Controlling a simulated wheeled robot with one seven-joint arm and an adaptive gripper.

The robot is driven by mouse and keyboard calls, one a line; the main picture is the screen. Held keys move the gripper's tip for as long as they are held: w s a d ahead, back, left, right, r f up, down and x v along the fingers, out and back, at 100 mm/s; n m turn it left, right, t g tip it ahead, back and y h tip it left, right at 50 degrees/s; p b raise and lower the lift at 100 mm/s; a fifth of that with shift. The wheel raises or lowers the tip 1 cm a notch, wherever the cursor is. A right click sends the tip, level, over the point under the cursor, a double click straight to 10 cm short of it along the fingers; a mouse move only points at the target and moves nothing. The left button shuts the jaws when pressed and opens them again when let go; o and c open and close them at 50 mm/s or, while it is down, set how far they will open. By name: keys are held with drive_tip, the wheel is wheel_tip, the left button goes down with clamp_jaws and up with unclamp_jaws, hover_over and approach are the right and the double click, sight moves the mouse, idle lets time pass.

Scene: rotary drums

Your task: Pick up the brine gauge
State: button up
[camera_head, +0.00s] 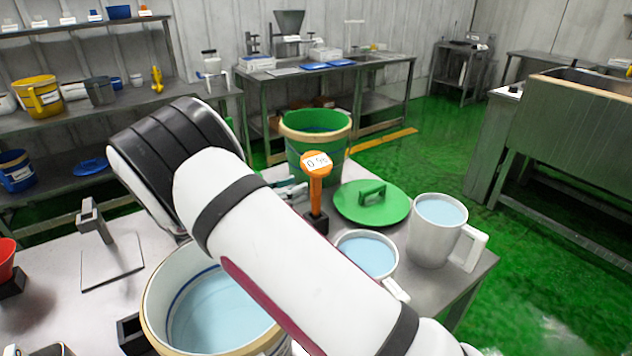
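An orange gauge (315,185) with a round head and a white label stands upright in a small dark holder (316,222) on the metal table. I take it to be the brine gauge. My white arm (265,230) crosses the picture from the lower right to a black joint at the upper left, in front of the table.
A green bucket (316,135) stands behind the gauge and a green lid (371,216) lies to its right. A white mug (434,246), a white pan of liquid (368,233) and a large tub of liquid (165,285) stand nearer. A small stand (96,222) is at left.

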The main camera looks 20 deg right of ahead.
sight(311, 179)
drive_tip(key=p+x, duration=0.1)
drive_tip(key=x, duration=0.6)
drive_tip(key=shift+d+r, duration=0.15)
clamp_jaws()
